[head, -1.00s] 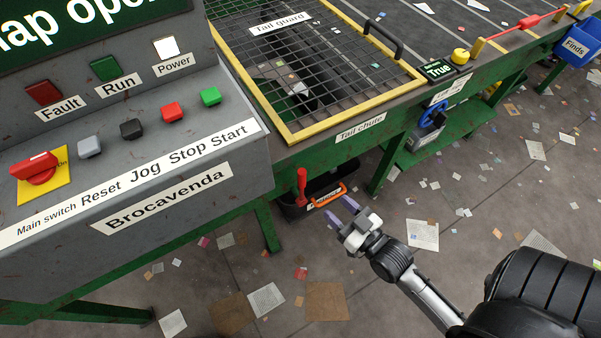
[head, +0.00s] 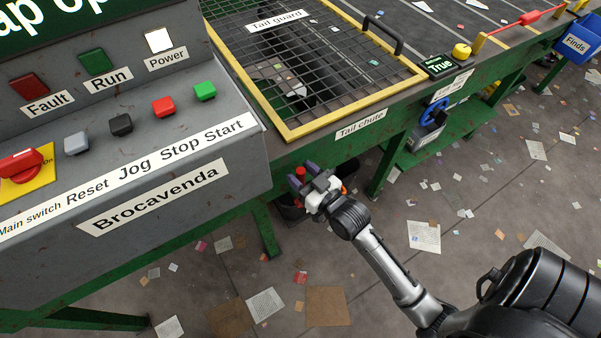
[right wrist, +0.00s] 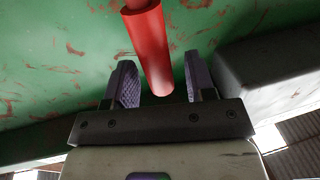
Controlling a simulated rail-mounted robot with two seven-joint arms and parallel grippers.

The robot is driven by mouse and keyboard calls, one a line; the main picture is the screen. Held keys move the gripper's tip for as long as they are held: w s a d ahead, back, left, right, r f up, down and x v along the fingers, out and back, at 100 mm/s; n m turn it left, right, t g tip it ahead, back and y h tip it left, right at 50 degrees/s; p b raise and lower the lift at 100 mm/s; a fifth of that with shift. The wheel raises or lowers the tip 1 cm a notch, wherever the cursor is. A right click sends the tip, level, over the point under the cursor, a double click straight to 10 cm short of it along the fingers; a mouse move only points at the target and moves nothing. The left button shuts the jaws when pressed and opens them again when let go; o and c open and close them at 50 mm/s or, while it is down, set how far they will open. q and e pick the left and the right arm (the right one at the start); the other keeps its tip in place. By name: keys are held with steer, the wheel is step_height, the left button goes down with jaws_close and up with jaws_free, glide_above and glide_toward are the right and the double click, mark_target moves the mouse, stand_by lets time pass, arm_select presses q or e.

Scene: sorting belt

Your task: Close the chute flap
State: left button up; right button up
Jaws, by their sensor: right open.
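The red handle (right wrist: 149,47) at the tail chute shows large in the right wrist view, against a scratched green panel (right wrist: 60,45). In the head view only a bit of the red handle (head: 300,171) shows, between my right gripper's fingers. My right gripper (head: 304,176) is open, its two purple-padded fingers on either side of the handle's lower end. In the right wrist view the right gripper (right wrist: 160,85) has gaps beside the handle, and I see no grip on it. The flap itself cannot be made out. My left gripper is not in view.
The grey control box (head: 150,150) with its buttons stands at the left. The yellow-framed tail guard (head: 330,60) lies above the chute label (head: 361,127). A green table leg (head: 266,230) stands below the box. The littered floor in front is open.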

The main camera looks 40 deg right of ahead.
steer(key=shift+w, duration=0.2)
jaws_close()
stand_by(0.5)
